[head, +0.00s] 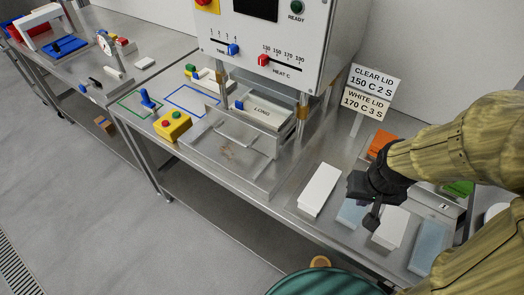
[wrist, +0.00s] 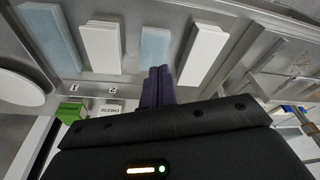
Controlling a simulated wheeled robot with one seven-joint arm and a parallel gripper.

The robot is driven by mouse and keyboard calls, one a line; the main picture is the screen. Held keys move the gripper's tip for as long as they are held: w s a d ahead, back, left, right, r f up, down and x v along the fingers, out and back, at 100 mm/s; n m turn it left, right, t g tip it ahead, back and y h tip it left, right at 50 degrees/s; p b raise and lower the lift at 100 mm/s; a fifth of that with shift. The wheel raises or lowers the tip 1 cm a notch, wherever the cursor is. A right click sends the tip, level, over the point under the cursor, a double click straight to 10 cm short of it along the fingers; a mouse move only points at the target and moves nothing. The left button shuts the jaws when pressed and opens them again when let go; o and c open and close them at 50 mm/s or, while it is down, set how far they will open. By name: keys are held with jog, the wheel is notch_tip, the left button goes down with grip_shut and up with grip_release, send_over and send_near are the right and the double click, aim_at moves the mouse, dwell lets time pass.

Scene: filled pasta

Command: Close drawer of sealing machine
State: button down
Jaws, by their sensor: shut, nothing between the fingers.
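The sealing machine (head: 268,45) stands at the back middle of the bench, with a white control box on posts. Its metal drawer (head: 235,132) stands out toward the front, below the box. A block marked LONG (head: 262,110) sits at the machine's base behind the drawer front. My gripper (head: 372,217) is to the right of the drawer, well apart from it, above the stacks of lids. In the wrist view my gripper (wrist: 158,85) has its dark fingers together, with nothing between them. The drawer cannot be made out clearly in the wrist view.
White stacks (head: 319,190) and pale blue stacks (head: 429,246) lie on the bench around and below my gripper. A lid sign (head: 372,90) stands behind. A yellow button box (head: 173,126) is left of the drawer. A green round top (head: 325,282) is in front.

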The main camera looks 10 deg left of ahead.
jog(key=w+a+f+n+p, duration=0.1)
jog(key=a+n, duration=0.2)
jog(key=w+a+f+n+g+h+p, duration=0.1)
jog(key=a+f+n+p, duration=0.1)
jog(key=n, duration=0.1)
jog(key=w+a+f+n+g+p, duration=0.1)
jog(key=w+a+f+n+p, duration=0.1)
jog(key=a, duration=0.1)
jog(key=shift+a+n+h, duration=0.3)
jog(key=shift+n, duration=0.1)
jog(key=w+a+n+t+h+p, duration=0.1)
jog(key=a+n+t+p, duration=0.7)
jog(key=a+n, duration=1.4)
jog(key=a+t+h, duration=0.1)
jog(key=t, duration=0.1)
jog(key=shift+w+a+n+t+h+p, duration=0.15)
jog(key=shift+a+n+t+h+p, duration=0.15)
jog(key=shift+a+n+h, duration=0.1)
